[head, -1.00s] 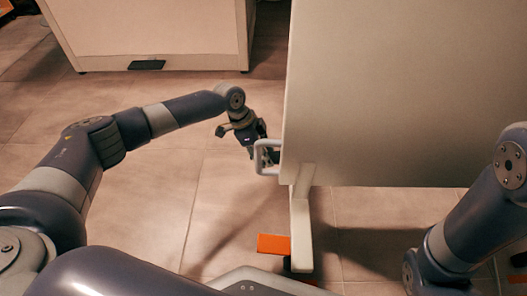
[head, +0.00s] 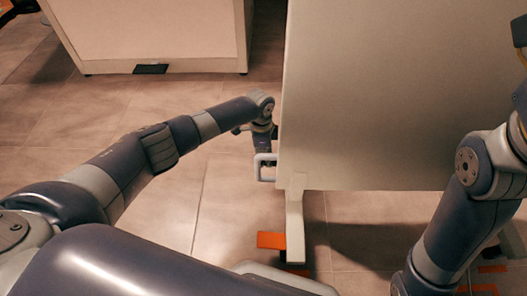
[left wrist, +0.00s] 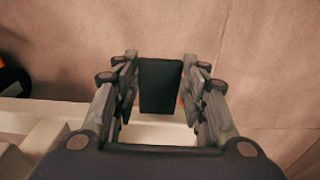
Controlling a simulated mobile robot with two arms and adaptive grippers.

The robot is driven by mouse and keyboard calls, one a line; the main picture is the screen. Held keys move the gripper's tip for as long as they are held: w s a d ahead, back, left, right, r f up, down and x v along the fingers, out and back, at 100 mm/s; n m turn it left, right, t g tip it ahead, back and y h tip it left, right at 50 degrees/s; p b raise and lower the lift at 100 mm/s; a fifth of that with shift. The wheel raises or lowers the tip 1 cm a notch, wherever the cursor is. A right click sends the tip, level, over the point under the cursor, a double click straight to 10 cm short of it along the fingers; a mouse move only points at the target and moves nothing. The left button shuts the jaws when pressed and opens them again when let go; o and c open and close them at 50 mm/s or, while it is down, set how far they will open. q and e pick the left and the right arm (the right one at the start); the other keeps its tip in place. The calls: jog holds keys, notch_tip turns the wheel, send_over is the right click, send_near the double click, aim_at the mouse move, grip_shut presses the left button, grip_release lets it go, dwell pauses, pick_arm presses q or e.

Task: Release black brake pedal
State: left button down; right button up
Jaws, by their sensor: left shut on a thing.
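The black brake pedal (left wrist: 160,88) shows in the left wrist view as a flat dark plate between the two fingers of my left gripper (left wrist: 160,60). The fingers stand along both its sides, and the gripper is shut on it. A pale bar runs behind the pedal's near end. The fingertips and the held pedal cannot be made out there. My right gripper is out of view.
An orange pedal (head: 271,240) sticks out left at the foot of the panel's upright. A white cabinet (head: 155,35) stands at the back left, with another black plate (head: 150,69) at its base. Tiled floor lies open to the left.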

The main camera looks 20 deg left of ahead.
pick_arm(q)
jog(key=shift+d+r+g+y+p, duration=0.3)
jog(key=shift+d+r+y+p, duration=0.1)
jog(key=shift+y, duration=0.4)
jog(key=c, duration=1)
grip_release()
jog(key=shift+o, duration=0.2)
jog(key=shift+r, duration=0.1)
jog(key=shift+w+r, duration=0.15)
jog(key=shift+r, duration=0.45)
notch_tip(320, 180, up, 11)
jog(key=d, duration=0.1)
jog(key=shift+f, duration=0.15)
